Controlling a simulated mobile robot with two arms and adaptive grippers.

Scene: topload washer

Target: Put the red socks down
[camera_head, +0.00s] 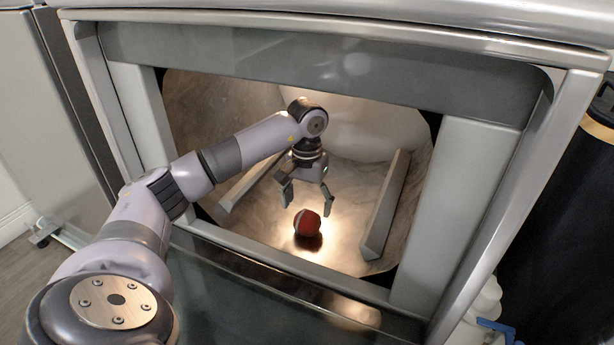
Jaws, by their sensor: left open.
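My left gripper (306,204) reaches in through the opening and points down. Its fingers are spread apart, just above and behind the socks. A small gap seems to lie between the fingertips and the socks. My right gripper is not in view.
The washer's metal frame (466,200) surrounds the opening on all sides. Raised ribs stand on the drum floor, one on the right (386,205) and one on the left. A black cylinder (570,210) and a white bottle (480,305) stand outside at the right.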

